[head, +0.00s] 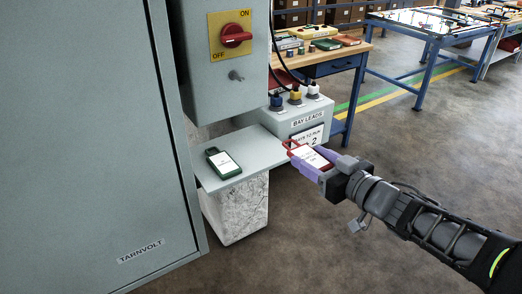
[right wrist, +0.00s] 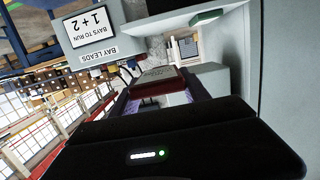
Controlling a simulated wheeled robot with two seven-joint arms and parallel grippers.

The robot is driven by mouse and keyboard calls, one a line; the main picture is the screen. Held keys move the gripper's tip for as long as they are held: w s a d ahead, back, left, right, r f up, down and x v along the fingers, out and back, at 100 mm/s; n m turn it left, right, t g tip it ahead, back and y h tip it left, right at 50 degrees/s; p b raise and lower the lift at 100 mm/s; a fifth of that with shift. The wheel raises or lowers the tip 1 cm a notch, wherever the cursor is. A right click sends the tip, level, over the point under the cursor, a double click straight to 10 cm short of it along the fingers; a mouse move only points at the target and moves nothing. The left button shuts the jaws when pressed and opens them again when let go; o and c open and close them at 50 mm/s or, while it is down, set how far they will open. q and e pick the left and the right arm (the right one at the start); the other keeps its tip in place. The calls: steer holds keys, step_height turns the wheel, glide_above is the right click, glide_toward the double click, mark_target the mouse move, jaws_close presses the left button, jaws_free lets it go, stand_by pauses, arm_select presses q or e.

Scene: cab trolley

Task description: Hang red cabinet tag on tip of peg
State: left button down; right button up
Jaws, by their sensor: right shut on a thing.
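The red cabinet tag (head: 311,157), with a white label, is held in my right gripper (head: 308,160), whose purple fingers are shut on it. The tag is in the air just right of the grey shelf, its red loop end pointing up and left. In the right wrist view the red tag (right wrist: 158,83) shows between the fingers. The short grey peg (head: 237,76) sticks out of the grey switch box below the red rotary switch (head: 236,36). The peg is bare, up and left of the tag, well apart from it. My left gripper is not in view.
A green tag (head: 223,163) lies on the grey shelf (head: 245,142); it also shows in the right wrist view (right wrist: 206,18). The BAY LEADS box (head: 290,118) with several coloured plugs stands behind the shelf. A large grey cabinet (head: 90,140) fills the left. Open floor lies right.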

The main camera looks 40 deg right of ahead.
steer(key=shift+a+f, duration=0.25)
steer(key=shift+f, duration=0.45)
steer(key=shift+s, duration=0.35)
steer(key=shift+w, duration=0.15)
